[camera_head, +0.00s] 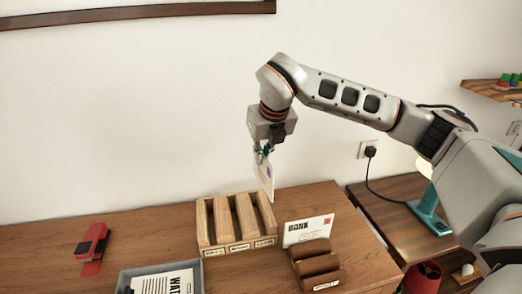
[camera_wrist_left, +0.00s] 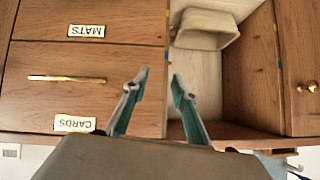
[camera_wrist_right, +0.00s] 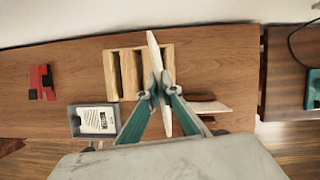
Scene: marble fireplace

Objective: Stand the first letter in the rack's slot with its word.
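My right gripper (camera_head: 263,150) is shut on a white letter (camera_head: 265,178), held upright above the wooden rack's right side. Its word cannot be read; a small purple mark shows. In the right wrist view the letter (camera_wrist_right: 158,75) is edge-on between the fingertips (camera_wrist_right: 160,92). The light wooden rack (camera_head: 204,240) has several slots with labels along its front, too small to read; the slots look empty. A letter marked BANK (camera_head: 300,233) stands in a dark brown holder (camera_head: 318,268). A letter marked WAT… (camera_head: 160,286) lies in the grey tray (camera_head: 125,279). My left gripper (camera_wrist_left: 158,82) is open and empty.
A red device (camera_head: 92,246) lies left on the wooden tabletop (camera_head: 40,250). Right of the tabletop are a lower surface with a teal lamp base (camera_head: 430,215) and a red object (camera_head: 422,275). The left wrist view shows drawers labelled MATS and CARDS and a beige bin (camera_wrist_left: 207,30).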

